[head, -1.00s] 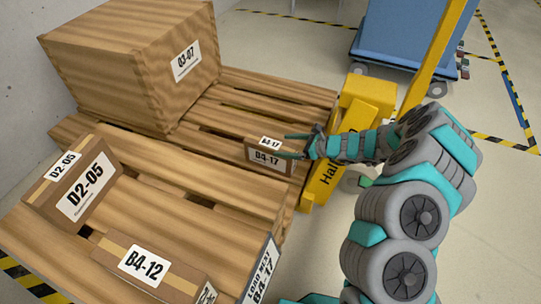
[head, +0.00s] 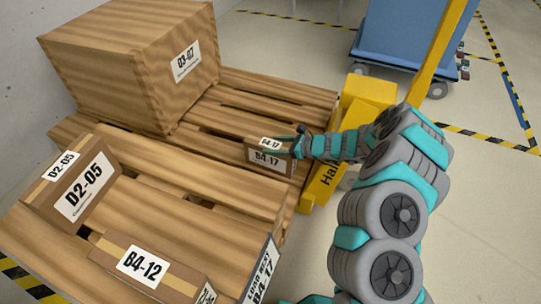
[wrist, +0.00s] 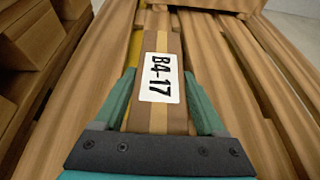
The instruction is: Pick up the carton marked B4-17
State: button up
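The carton marked B4-17 (head: 262,158) is a small brown box with white labels, lying on the wooden slats near the yellow jack. My gripper (head: 297,147) reaches it from the right in the head view. In the wrist view, the teal fingers of my gripper (wrist: 160,76) are open, one on each side of the carton (wrist: 159,122), with its top label between them. Slim gaps seem to show beside the carton; contact is not clear. Part of the carton's right end is hidden behind my gripper in the head view.
A large crate marked Q3-07 (head: 140,62) stands behind on the slatted pallet (head: 265,92). Cartons D2-05 (head: 98,205) and B4-12 (head: 120,246) lie nearer on slats. A yellow jack (head: 370,92) stands close at right, with a blue cart (head: 400,38) beyond.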

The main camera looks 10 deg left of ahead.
grip_shut()
dwell(0.3)
jog(key=shift+r, duration=0.15)
dwell(0.3)
